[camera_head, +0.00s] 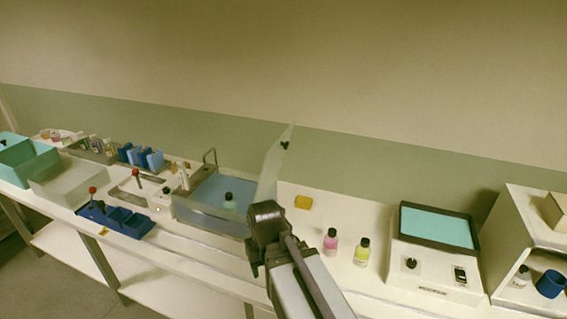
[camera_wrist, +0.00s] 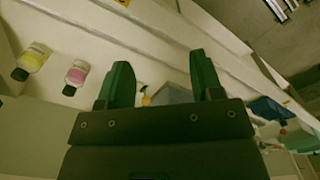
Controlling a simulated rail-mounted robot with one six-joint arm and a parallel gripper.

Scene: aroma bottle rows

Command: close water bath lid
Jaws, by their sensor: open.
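The water bath (camera_head: 190,212) is a grey metal tub with bluish water, on the bench left of my arm. A bottle with a black cap (camera_head: 228,197) stands in it. Its lid (camera_head: 272,165) is a pale translucent panel standing nearly upright at the bath's right side, with a black knob near its top. My gripper (camera_wrist: 160,78) is open and empty, with its dark green fingers apart. In the wrist view, part of a bluish surface, likely the bath (camera_wrist: 175,95), shows between the fingers. In the head view my arm hides the fingers and the lid's lower edge.
A pink bottle (camera_head: 330,241) and a yellow bottle (camera_head: 362,251) stand right of my arm. A white device with a turquoise top (camera_head: 437,228) stands farther right. A blue rack (camera_head: 116,220) sits left of the bath.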

